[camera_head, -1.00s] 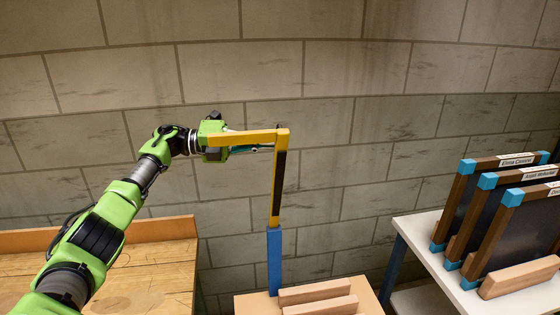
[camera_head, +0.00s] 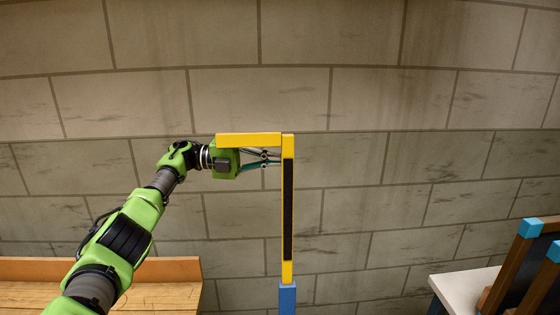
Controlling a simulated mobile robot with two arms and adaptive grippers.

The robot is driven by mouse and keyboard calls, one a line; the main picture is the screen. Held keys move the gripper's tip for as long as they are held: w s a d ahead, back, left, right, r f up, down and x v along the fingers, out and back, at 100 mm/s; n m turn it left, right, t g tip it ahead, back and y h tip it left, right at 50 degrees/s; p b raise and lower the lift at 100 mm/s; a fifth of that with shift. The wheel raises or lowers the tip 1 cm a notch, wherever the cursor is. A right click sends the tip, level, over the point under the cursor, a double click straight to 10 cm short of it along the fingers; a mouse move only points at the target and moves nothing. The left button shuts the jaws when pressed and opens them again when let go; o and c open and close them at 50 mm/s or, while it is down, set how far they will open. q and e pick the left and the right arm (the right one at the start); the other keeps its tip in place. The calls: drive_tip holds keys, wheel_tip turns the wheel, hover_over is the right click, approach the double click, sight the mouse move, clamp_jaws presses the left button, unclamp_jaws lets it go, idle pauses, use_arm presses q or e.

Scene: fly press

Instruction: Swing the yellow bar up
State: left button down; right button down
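The yellow bar (camera_head: 249,140) extends level to the left from the top of a yellow upright (camera_head: 288,270) with a black strip. The upright stands on a blue post (camera_head: 287,296), cut off by the lower frame edge. My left gripper (camera_head: 276,161) is just below the bar, pointing right. Its fingers reach to the left side of the upright. Their tips are close to or partly behind it, so I cannot tell whether they touch it or how far apart they are. My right gripper is out of view.
A wooden table (camera_head: 165,293) with a raised back board is at lower left. A white table (camera_head: 464,286) at lower right holds dark framed boards (camera_head: 520,270) with blue corners. A block wall fills the background. The space right of the upright is clear.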

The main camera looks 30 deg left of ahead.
use_arm(q)
drive_tip(key=v, duration=0.7)
drive_tip(key=shift+a, duration=0.2)
drive_tip(key=shift+s, duration=0.2)
idle(0.4)
